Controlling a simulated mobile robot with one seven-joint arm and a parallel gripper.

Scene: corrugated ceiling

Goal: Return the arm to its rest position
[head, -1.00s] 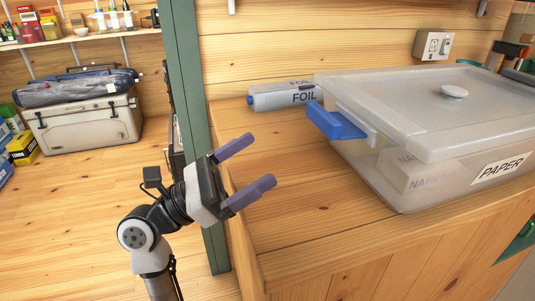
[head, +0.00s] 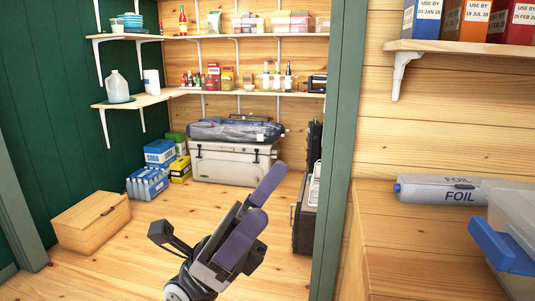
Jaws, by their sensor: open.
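My gripper (head: 262,206) is in the lower middle of the head view, with its two purple fingers apart and nothing between them. It points up and to the right, in front of the doorway to the storage room. It is left of the wooden counter (head: 405,240) and appears apart from everything around it. Only the end of my arm shows; the rest is below the picture's edge.
A green door post (head: 336,160) stands close on the right. A foil box (head: 440,190) and a clear bin with a blue latch (head: 503,246) are on the counter.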

